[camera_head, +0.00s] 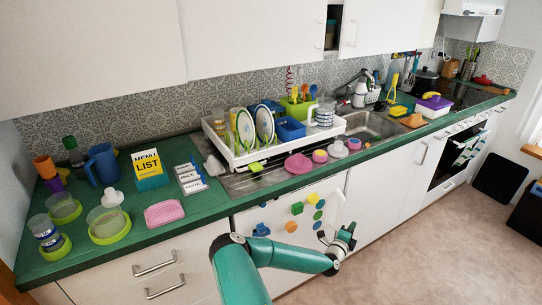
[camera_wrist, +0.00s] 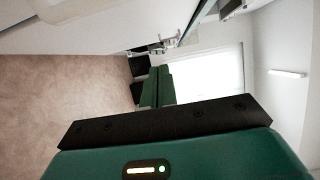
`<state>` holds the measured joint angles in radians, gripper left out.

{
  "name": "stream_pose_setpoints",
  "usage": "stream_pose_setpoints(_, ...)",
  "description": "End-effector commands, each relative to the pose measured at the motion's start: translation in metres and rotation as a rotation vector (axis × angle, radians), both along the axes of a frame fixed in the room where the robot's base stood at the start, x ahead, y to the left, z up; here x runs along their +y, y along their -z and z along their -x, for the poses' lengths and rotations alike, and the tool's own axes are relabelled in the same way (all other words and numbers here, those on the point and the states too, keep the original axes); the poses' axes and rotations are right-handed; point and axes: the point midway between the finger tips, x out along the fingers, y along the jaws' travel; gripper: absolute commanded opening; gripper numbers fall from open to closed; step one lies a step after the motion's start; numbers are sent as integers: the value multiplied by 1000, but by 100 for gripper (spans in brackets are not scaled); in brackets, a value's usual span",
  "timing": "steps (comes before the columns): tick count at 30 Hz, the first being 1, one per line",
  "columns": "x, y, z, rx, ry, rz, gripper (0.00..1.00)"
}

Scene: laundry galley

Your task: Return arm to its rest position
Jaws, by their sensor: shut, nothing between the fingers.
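My green arm reaches up from the bottom of the head view and bends to the right. My gripper (camera_head: 345,236) is in front of the white cabinet front below the counter, clear of the things on the counter. In the wrist view, the two green fingers of my gripper (camera_wrist: 157,75) lie together, shut with nothing between them. Beyond them the wrist view shows the floor, a bright window and the cabinets, turned on their side.
The green counter (camera_head: 130,243) holds a white dish rack (camera_head: 275,149), a blue pitcher (camera_head: 102,165), a menu list box (camera_head: 149,170) and a pink sponge (camera_head: 164,213). Coloured magnets (camera_head: 297,208) sit on the white front beside my gripper. The floor (camera_head: 430,245) at right is open.

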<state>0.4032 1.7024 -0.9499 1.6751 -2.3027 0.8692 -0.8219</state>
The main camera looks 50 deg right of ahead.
Motion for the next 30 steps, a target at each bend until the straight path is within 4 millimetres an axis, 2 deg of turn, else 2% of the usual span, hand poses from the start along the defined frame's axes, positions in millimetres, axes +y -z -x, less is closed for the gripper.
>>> stream_pose_setpoints(4, 0, -1, 1, -4, 2, 2, 0)
stream_pose_setpoints(7, 1, -11, -3, -55, 19, 14, 0)
stream_pose_setpoints(11, 8, -42, -14, -232, 81, 52, 0)
stream_pose_setpoints(14, 20, -73, -24, -432, 151, 86, 0)
stream_pose_setpoints(21, 62, -129, -43, -908, 328, 140, 0)
stream_pose_setpoints(26, 99, -157, -57, -1210, 452, 150, 0)
stream_pose_setpoints(30, 137, -178, -71, -1460, 567, 141, 0)
